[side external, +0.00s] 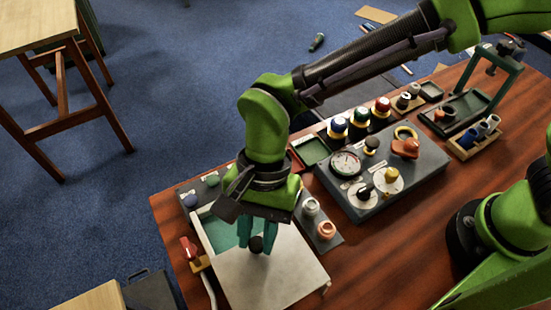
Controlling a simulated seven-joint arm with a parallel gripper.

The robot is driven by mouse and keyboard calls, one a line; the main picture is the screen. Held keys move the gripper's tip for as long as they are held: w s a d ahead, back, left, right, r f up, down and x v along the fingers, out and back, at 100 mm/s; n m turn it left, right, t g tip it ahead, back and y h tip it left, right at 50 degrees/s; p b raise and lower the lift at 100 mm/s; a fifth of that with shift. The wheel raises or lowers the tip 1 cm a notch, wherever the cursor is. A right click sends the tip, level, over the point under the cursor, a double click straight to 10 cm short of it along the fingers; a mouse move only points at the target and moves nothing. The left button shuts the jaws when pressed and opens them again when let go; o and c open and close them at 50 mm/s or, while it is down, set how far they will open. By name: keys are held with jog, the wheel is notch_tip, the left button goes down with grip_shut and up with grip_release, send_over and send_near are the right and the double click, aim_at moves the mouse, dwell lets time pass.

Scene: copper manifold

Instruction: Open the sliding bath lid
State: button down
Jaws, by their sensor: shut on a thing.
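The bath lid (275,280) is a flat pale plate at the front left of the wooden table. It covers the near part of the bath (203,229), whose teal inside shows as an open strip at the far left side. A dark round knob (256,244) stands on the lid near its far edge. My gripper (257,238) points down with its teal fingers shut on the knob. My wrist hides part of the bath's far right side.
A grey panel (425,172) with a gauge and knobs stands right of the bath. A red-handled valve (189,248) with a pale hose is at the left. Small fittings (326,230) sit on a strip beside the bath. A green frame stand (490,85) is at the far right.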

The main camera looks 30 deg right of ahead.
jog(key=c, duration=0.9)
grip_release()
jog(key=v, duration=1.7)
